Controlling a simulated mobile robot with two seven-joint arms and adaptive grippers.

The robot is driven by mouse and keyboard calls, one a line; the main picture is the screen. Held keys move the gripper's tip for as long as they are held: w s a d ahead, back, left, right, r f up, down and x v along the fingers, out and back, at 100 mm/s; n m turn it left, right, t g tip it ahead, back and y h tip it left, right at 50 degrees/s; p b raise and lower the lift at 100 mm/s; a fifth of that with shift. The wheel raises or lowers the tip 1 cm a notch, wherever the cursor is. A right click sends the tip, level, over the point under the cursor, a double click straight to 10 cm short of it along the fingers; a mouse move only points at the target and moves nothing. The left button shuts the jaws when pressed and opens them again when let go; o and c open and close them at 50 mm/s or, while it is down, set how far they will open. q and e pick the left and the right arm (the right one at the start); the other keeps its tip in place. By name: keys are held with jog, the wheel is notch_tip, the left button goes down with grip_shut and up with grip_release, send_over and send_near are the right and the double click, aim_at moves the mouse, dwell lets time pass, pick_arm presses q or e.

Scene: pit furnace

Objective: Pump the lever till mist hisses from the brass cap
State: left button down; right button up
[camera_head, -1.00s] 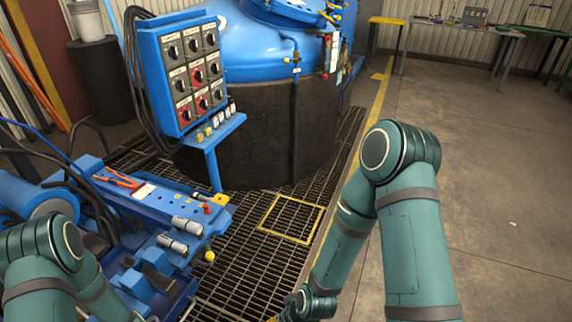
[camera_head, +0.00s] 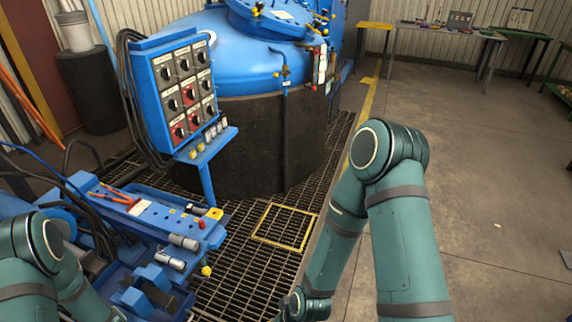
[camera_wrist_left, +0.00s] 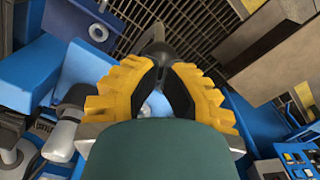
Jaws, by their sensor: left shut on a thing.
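My left gripper (camera_wrist_left: 163,78) shows in the left wrist view, with yellow fingers and black pads. It is shut on a dark rounded lever end (camera_wrist_left: 160,56), and a grey shaft runs up from there. In the head view, my left arm comes in at the lower left, over the blue machine (camera_head: 150,222), and its gripper is out of frame. My right arm reaches down at the centre right, and its gripper is below the frame. I cannot pick out the brass cap for certain, and no mist is visible.
A blue switch panel (camera_head: 160,55) on a post stands behind the machine. The blue-topped furnace (camera_head: 240,62) rises beyond it. Grating (camera_head: 236,282) with a yellow-framed hatch (camera_head: 287,226) covers the floor. Open concrete lies to the right, with a workbench (camera_head: 455,29) at the back.

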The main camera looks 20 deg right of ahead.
pick_arm(q)
jog(key=f+b, duration=0.2)
jog(key=f, duration=0.1)
jog(key=f+b, duration=0.2)
jog(key=shift+s+d, duration=0.4)
jog(key=shift+w+r+p, duration=0.15)
jog(key=shift+r+p, duration=0.4)
jog(key=shift+r, duration=0.05)
jog(key=r+p, duration=0.2)
jog(key=r, duration=0.1)
jog(key=a+r+p, duration=0.1)
jog(key=shift+w+r, duration=0.15)
jog(key=shift+w, duration=0.15)
